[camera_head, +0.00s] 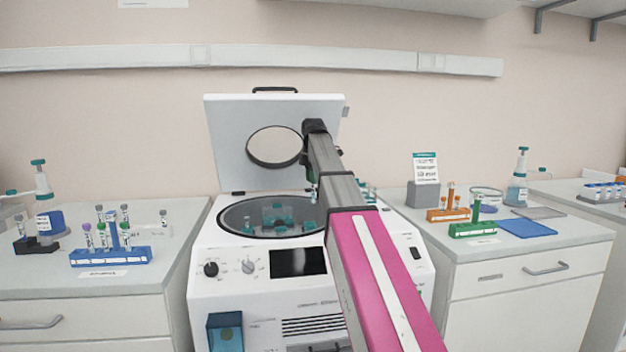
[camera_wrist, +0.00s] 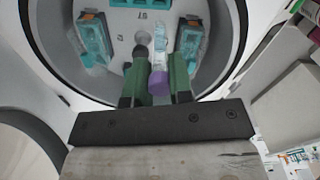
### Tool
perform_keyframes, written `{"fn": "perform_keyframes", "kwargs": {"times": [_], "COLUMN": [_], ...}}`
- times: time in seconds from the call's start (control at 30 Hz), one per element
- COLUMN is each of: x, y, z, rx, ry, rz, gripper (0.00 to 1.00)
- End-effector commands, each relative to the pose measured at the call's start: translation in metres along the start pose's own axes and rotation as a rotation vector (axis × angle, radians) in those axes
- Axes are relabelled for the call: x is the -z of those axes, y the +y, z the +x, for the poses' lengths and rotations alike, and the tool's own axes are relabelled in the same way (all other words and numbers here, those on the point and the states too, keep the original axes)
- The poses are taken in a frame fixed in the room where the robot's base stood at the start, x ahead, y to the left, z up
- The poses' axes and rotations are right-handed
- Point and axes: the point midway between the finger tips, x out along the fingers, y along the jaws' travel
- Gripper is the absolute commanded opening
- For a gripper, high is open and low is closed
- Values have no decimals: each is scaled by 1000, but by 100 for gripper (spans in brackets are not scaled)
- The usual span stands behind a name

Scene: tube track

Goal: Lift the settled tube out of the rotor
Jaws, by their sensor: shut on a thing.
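A clear tube with a purple cap (camera_wrist: 159,84) is between the two green fingers of my gripper (camera_wrist: 158,78) in the wrist view. The fingers are shut on it near the cap. The clear lower end points into the centrifuge bowl; I cannot tell its exact height above the rotor. The rotor (camera_wrist: 122,22) has teal buckets, one on the left (camera_wrist: 92,38) and one on the right (camera_wrist: 188,42). In the head view the rotor (camera_head: 278,214) sits in the open centrifuge (camera_head: 262,318), and my arm hides most of the gripper.
The centrifuge lid (camera_head: 228,130) stands open behind the bowl. A blue rack (camera_head: 110,257) with several tubes is on the left counter. Orange (camera_head: 448,214) and green (camera_head: 473,230) racks and a blue mat (camera_head: 527,228) are on the right counter.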

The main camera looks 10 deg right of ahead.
Motion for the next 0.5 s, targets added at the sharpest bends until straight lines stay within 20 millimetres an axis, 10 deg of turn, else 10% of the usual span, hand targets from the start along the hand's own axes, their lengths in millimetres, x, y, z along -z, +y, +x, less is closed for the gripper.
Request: {"fn": "perform_keyframes", "kwargs": {"times": [0.5], "x": [0], "y": [1], "z": [-34], "rx": [-1], "ry": [0], "rz": [0], "gripper": [7]}}
